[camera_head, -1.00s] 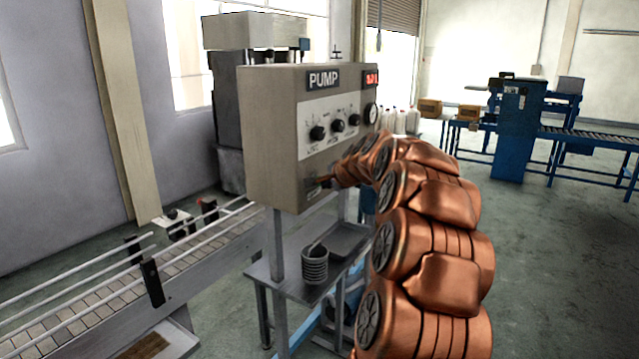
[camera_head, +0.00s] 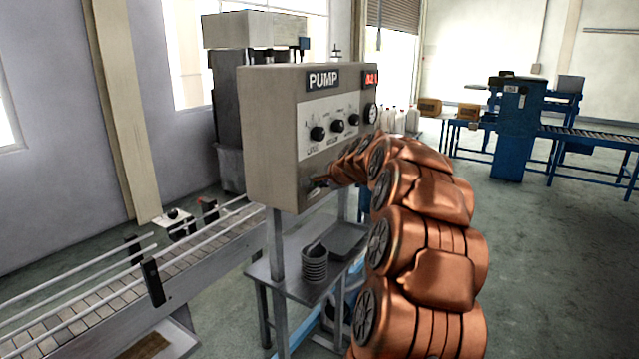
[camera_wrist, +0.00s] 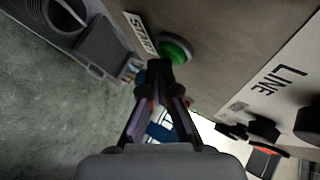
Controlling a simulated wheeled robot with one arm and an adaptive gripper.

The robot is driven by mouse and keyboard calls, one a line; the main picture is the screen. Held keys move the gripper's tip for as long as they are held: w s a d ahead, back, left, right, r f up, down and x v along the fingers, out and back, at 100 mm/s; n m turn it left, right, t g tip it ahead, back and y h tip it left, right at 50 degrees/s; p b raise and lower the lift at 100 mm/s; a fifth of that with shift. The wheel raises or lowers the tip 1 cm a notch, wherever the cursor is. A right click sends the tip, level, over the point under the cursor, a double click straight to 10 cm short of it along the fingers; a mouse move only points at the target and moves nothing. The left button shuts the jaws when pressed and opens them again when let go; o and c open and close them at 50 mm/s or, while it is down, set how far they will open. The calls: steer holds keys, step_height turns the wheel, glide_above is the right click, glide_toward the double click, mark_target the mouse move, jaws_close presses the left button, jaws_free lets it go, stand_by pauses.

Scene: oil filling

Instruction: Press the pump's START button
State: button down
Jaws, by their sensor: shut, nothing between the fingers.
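The beige pump box (camera_head: 270,130) with its PUMP label stands left of centre in the head view, on a metal stand. The green START button (camera_wrist: 177,50) shows in the wrist view, beside a white START label (camera_wrist: 139,31). My gripper (camera_wrist: 158,66) is shut and empty. Its fingertips overlap the lower left edge of the button in that view; I cannot tell whether they touch it. In the head view my gripper (camera_head: 320,183) is at the lower part of the panel front, and the button is hidden there.
Below is a metal table (camera_head: 290,283) with a coiled grey cup (camera_head: 314,267) and a tray (camera_head: 347,240). A conveyor (camera_head: 100,305) runs along the left. Floor at the right is open.

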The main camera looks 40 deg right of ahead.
steer(key=shift+s, duration=0.1)
steer(key=shift+s+d+b, duration=0.3)
steer(key=shift+s, duration=0.55)
steer(key=shift+s, duration=0.1)
steer(key=s, duration=0.2)
steer(key=s+d+b, duration=0.1)
steer(key=s, duration=0.1)
steer(key=shift+s+d, duration=0.2)
steer(key=shift+s, duration=0.1)
stand_by(0.9)
